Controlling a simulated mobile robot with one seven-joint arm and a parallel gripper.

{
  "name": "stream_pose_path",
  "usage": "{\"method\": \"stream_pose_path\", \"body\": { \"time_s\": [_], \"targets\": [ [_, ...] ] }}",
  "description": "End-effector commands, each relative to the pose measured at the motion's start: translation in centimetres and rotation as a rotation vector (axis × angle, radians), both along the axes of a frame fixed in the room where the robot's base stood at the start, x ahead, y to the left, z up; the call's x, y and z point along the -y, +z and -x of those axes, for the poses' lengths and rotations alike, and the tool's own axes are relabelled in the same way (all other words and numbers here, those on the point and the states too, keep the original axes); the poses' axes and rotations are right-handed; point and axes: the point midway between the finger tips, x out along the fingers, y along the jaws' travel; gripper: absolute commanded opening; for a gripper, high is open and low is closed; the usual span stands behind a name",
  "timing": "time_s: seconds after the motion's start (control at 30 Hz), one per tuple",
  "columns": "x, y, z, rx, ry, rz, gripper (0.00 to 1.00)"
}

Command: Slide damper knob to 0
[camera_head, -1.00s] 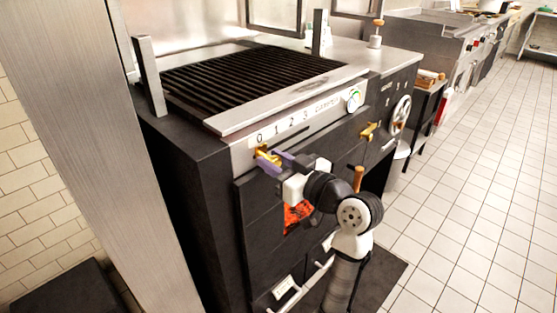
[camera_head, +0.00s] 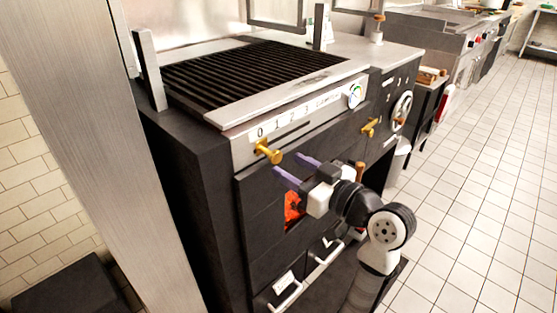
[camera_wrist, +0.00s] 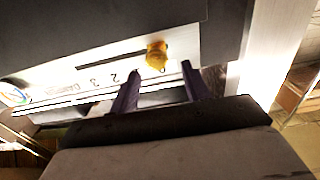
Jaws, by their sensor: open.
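The damper knob (camera_head: 268,152) is a brass peg sticking out of the slotted scale panel (camera_head: 290,133) on the grill's front. It stands at the left end of the slot, just under the 0 mark. In the wrist view the knob (camera_wrist: 157,55) shows beyond the fingertips, with the slot running left from it. My gripper (camera_head: 292,165) is open and empty, to the right of and below the knob in the head view. Its purple fingers are apart from the knob.
A dial gauge (camera_head: 355,95) sits at the panel's right end. A brass handle (camera_head: 369,127) and a handwheel (camera_head: 401,111) are further right. An orange-glowing opening (camera_head: 292,208) is below my gripper. Tiled floor (camera_head: 480,170) is clear on the right.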

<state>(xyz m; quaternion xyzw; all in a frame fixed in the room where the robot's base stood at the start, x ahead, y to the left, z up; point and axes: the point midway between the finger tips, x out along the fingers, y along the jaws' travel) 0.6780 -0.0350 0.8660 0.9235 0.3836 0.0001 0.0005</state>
Motion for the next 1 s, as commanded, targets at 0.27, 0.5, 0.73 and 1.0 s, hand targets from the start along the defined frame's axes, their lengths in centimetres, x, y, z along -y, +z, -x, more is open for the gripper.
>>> {"method": "stream_pose_path", "body": {
  "time_s": [0.27, 0.5, 0.73, 1.0],
  "targets": [
    [4.2, -0.1, 4.1, -0.001, -0.002, 0.000, 0.47],
    [5.6, -0.1, 5.6, -0.002, 0.001, 0.001, 0.47],
    [5.7, 0.0, 5.7, -0.001, 0.002, 0.000, 0.47],
    [5.6, 0.0, 5.7, -0.001, 0.002, 0.000, 0.47]
  ]
}}
